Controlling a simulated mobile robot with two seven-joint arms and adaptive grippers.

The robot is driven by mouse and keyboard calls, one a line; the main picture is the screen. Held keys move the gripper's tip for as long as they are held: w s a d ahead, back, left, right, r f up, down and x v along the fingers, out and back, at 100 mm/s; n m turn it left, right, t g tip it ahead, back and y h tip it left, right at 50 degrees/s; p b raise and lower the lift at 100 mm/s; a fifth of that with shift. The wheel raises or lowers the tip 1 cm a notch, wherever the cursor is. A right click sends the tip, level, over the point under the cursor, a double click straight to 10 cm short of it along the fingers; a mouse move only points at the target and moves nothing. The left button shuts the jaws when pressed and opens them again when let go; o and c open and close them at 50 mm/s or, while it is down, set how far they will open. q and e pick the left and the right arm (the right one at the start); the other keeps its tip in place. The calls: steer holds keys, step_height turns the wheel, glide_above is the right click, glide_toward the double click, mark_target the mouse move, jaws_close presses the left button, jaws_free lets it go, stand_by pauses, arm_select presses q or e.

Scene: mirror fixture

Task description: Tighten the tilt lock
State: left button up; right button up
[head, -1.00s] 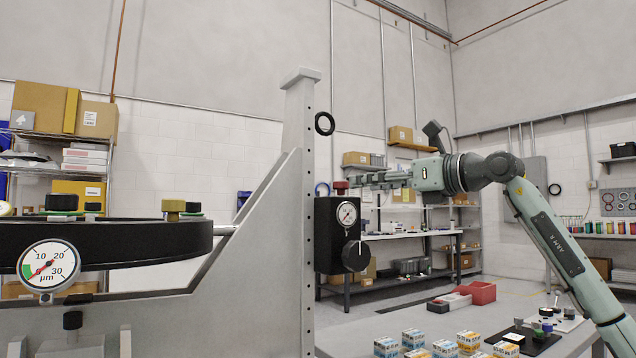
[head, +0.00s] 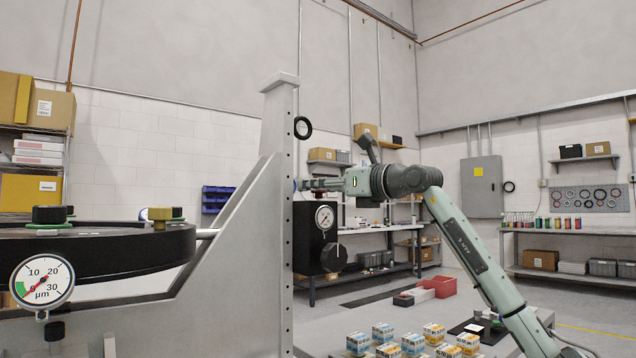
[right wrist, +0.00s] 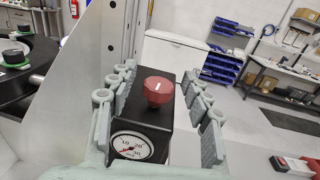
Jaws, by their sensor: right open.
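A black box (head: 304,237) is mounted on the tall grey bracket (head: 265,180). It carries a small dial gauge (head: 325,217) and a black side knob (head: 333,257). In the right wrist view a faceted red knob (right wrist: 158,91) stands on top of the box, above the gauge (right wrist: 132,147). No label tells which knob is the tilt lock. My right gripper (head: 312,184) is level just above the box. Its fingers are open, one on each side of the red knob, with gaps to it. In the head view the gripper hides the red knob. My left gripper is not in view.
A black ring mount (head: 110,245) with knobs and a larger dial gauge (head: 42,278) stands at the left. Several small boxes (head: 382,332) sit on the table at the lower right. The upright of the bracket stands close to my right gripper.

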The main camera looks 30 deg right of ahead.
steer(key=shift+w, duration=0.2)
steer(key=shift+c, duration=0.2)
jaws_close()
